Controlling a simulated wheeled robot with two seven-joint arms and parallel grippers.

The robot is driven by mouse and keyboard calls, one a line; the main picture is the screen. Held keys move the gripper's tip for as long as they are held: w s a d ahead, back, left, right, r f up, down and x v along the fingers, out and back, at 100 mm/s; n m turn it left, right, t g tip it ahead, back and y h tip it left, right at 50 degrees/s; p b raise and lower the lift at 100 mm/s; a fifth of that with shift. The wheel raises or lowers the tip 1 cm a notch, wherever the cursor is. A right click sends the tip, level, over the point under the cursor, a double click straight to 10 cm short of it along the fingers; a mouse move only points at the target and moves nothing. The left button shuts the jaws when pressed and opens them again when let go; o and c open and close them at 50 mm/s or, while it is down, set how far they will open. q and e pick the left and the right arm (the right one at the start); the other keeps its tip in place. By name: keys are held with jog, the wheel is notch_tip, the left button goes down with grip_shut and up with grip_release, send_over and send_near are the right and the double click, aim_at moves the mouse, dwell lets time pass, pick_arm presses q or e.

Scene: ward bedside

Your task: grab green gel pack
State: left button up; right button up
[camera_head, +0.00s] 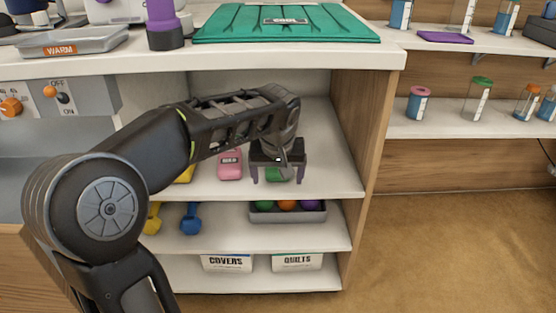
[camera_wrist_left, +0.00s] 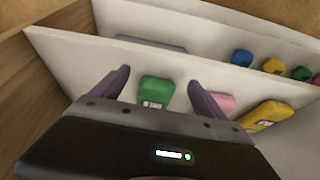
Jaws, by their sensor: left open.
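The green gel pack (camera_wrist_left: 155,92) lies on a white shelf in the left wrist view, between the two open fingers of my left gripper (camera_wrist_left: 160,85) and beyond their tips. In the head view the green gel pack (camera_head: 277,174) is mostly hidden behind my left gripper (camera_head: 279,178), whose purple-grey fingers point down on either side of it. The fingers are apart and hold nothing. Whether they reach the level of the pack is hard to tell. My right gripper is not in view.
A pink gel pack (camera_head: 230,164) and a yellow pack (camera_head: 185,174) lie left of the green one. The wooden side panel (camera_head: 356,130) stands to the right. A lower shelf holds dumbbells (camera_head: 190,218) and a grey tray (camera_head: 290,215) of balls. The counter (camera_head: 360,57) overhangs above.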

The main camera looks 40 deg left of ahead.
pick_arm(q)
jog(key=shift+w+a, duration=0.3)
jog(key=shift+w, duration=0.1)
jog(key=w+a+p, duration=0.2)
jog(key=w, duration=0.1)
jog(key=shift+w+a+r, duration=0.1)
jog(key=shift+w+a, duration=0.1)
jog(key=shift+w+a+f+b, duration=0.35)
jog(key=shift+w+f, duration=0.1)
jog(key=shift+f, duration=0.3)
jog(key=shift+c, duration=0.4)
jog(key=shift+r, duration=0.1)
jog(key=c, duration=1.6)
